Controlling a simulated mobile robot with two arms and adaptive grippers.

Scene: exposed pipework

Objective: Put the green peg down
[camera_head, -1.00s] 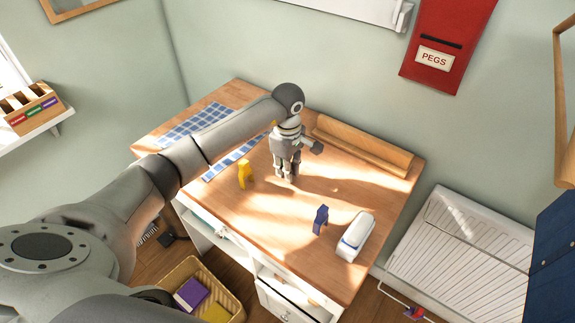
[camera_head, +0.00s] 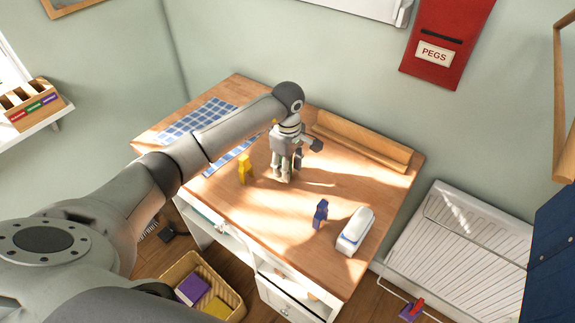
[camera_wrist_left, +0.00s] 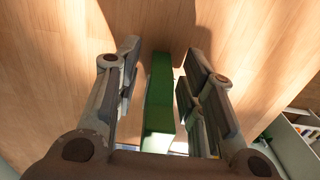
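The green peg (camera_wrist_left: 158,105) shows in the left wrist view between the two fingers of my left gripper (camera_wrist_left: 160,70). The fingers stand apart, with bare wood visible between the left finger and the peg and a narrower gap on the right. The peg's far end is at the wooden tabletop; I cannot tell for sure whether it touches. In the head view my left gripper (camera_head: 283,172) points down at the table (camera_head: 258,215), and the peg cannot be made out there. My right gripper is not in view.
A yellow peg-like piece (camera_head: 245,169) stands left of the gripper. A blue one (camera_head: 320,214) and a white rounded object (camera_head: 356,232) are nearer the right front edge. A wooden trough (camera_head: 362,143) lies along the back. A blue checked cloth (camera_head: 196,122) lies at the left.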

